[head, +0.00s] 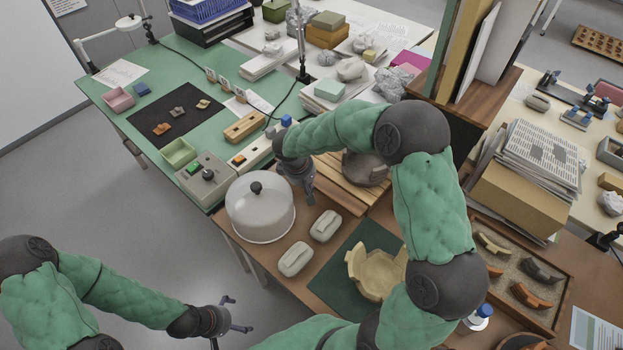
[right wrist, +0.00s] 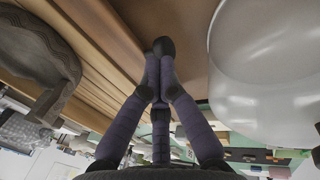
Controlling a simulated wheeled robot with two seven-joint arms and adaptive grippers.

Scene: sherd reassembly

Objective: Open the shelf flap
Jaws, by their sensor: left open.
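No flap can be made out for certain in either view. A wooden shelf unit (head: 490,88) with upright boards or folders on it stands at the upper right, and its front is partly hidden behind my right arm. My right gripper (head: 311,198) points down between the glass dome and a slatted wooden board (head: 340,185). In the right wrist view its fingers (right wrist: 162,50) meet at the tips with nothing seen between them. My left gripper (head: 237,314) is open and empty, out over the floor at the lower left.
A clear dome (head: 260,208) with a dark knob stands left of my right gripper. Two pale oblong blocks (head: 310,243) and a cream broken bowl (head: 377,272) on a green mat are in front. A dark vessel (head: 364,168) rests on the slatted board. A sherd tray (head: 520,275) lies right.

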